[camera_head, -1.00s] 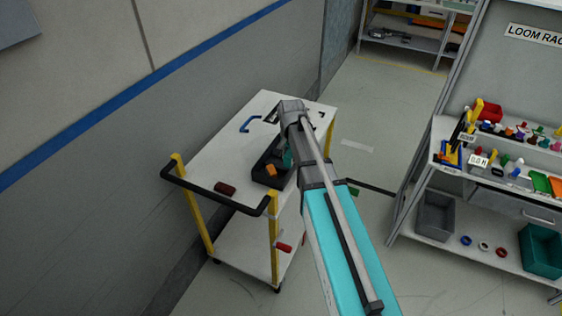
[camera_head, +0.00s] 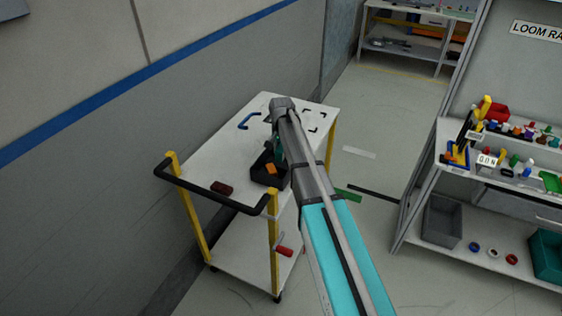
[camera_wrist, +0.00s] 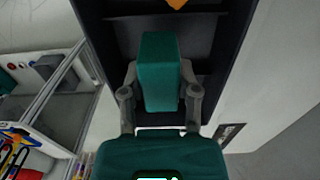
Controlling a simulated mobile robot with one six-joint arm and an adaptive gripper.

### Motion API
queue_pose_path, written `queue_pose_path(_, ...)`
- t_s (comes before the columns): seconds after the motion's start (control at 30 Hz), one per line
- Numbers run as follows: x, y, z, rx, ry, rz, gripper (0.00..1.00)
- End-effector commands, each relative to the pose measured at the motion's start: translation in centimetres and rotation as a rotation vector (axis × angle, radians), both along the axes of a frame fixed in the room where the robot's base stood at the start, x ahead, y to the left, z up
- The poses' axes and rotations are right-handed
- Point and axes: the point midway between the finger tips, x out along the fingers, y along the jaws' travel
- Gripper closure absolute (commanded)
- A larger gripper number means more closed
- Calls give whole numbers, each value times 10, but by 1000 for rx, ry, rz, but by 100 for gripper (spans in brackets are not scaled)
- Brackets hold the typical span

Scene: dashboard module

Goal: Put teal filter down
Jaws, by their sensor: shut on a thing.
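The teal filter (camera_wrist: 160,72) is a teal block in the middle of the wrist view. My gripper (camera_wrist: 160,88) is shut on it, with a grey finger on either side. Behind the filter in that view lies the dark tray (camera_wrist: 100,58), which has raised dividers. In the head view the black tray (camera_head: 257,174) sits on the cart's white top (camera_head: 215,155), and my gripper is over its far end, partly hidden by my arm. I cannot tell whether the filter touches the tray.
An orange piece (camera_head: 271,169) lies in the tray. A dark red block (camera_head: 222,188) and a blue handle (camera_head: 249,121) lie on the cart top. Black corner marks (camera_head: 315,122) show at its far right. The loom rack (camera_head: 490,170) stands to the right.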

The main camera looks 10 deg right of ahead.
Motion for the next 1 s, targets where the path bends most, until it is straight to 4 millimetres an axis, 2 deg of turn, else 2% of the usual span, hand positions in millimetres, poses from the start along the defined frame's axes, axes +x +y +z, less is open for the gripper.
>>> queue_pose_path(0.47, 2, 0, -3, 0, 0, -1, 99)
queue_pose_path(0.67, 12, 1, -16, 0, 0, -1, 99)
queue_pose_path(1.0, 9, 0, -40, 0, 0, -1, 99)
